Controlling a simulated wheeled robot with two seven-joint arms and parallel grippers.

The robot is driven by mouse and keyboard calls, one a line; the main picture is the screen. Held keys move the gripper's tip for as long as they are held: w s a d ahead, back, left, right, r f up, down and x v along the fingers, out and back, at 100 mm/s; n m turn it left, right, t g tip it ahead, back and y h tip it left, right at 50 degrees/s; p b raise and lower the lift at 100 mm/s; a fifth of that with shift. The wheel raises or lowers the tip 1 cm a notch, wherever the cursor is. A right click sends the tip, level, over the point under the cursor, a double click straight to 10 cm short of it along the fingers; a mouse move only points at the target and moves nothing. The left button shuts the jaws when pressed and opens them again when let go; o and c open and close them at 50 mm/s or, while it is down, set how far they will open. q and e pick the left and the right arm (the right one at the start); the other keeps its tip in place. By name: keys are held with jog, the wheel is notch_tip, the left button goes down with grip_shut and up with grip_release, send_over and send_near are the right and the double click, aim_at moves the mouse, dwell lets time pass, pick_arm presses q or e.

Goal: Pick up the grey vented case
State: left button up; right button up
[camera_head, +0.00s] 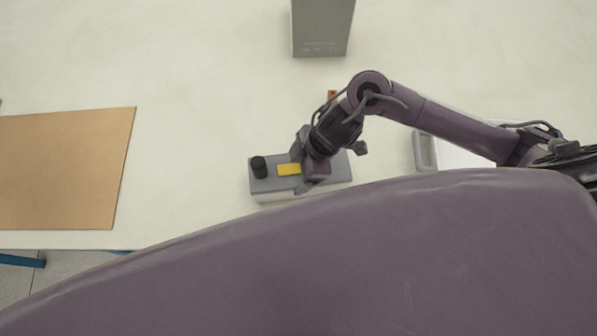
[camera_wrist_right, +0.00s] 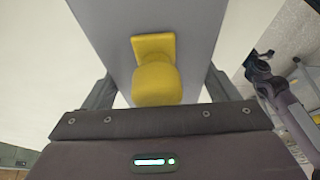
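I cannot make out my left gripper.
A tall grey box (camera_head: 322,28) with faint lettering stands at the back. A brown board (camera_head: 65,170) lies at the left. A pale tray with a grey handle (camera_head: 425,151) is at the right, partly behind my arm. A small orange-brown thing (camera_head: 332,95) shows behind my wrist.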

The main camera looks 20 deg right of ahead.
aim_at(298, 167)
jog(key=c, duration=0.3)
jog(key=shift+r, duration=0.15)
jog(key=shift+w+r, duration=0.1)
jog(key=shift+r, duration=0.2)
notch_tip(298, 167, up, 19)
jog(key=p, duration=0.4)
jog(key=shift+r+p, duration=0.1)
jog(key=shift+p, duration=0.25)
